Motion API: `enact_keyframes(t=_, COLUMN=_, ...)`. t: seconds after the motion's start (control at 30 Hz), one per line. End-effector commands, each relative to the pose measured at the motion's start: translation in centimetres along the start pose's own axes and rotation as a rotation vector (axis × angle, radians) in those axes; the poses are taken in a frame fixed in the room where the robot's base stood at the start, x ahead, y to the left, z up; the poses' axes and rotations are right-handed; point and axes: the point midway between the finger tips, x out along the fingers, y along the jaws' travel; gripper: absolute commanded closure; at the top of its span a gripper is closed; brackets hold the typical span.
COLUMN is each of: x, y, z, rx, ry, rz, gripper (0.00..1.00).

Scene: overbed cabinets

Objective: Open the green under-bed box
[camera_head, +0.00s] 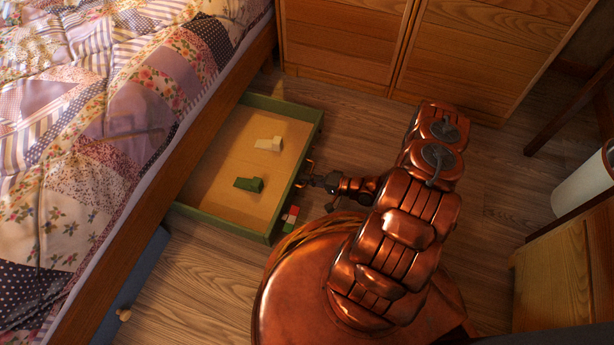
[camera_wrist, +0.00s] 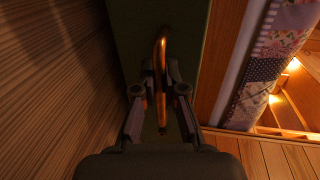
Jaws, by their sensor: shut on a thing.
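The green under-bed box (camera_head: 286,105) is a drawer pulled well out from under the bed, its inside showing. A pale block (camera_head: 269,144) and a green block (camera_head: 248,184) lie on its bare floor. My gripper (camera_head: 308,180) is at the middle of the box's front. In the wrist view my gripper (camera_wrist: 161,95) is shut on the curved metal handle (camera_wrist: 161,50), which stands on the dark green front (camera_wrist: 195,40). The back part of the box is hidden beneath the bed.
The bed (camera_head: 140,120) with a patchwork quilt runs along the left. A blue box (camera_head: 130,285) with a round knob sits under it. Small coloured blocks (camera_head: 290,216) lie on the floor by the green box's front corner. Wooden cabinets (camera_head: 440,45) close off the back.

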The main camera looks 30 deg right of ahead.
Motion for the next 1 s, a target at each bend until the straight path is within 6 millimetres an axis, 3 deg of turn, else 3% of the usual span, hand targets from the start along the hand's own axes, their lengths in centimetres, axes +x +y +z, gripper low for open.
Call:
enact_keyframes(t=0.27, x=-0.2, y=0.0, z=-0.5, rx=-0.002, ry=0.01, rz=0.001, gripper=1.0)
enact_keyframes(t=0.3, x=-0.2, y=0.0, z=-0.5, rx=-0.002, ry=0.011, rz=0.001, gripper=0.87)
enact_keyframes(t=0.53, x=-0.1, y=0.0, z=-0.2, rx=-0.001, ry=0.006, rz=0.001, gripper=0.64)
enact_keyframes(t=0.83, x=-0.2, y=0.0, z=-0.1, rx=0.0, ry=0.004, rz=0.0, gripper=0.64)
enact_keyframes(t=1.0, x=-1.4, y=0.0, z=-0.3, rx=0.001, ry=0.007, rz=0.001, gripper=0.64)
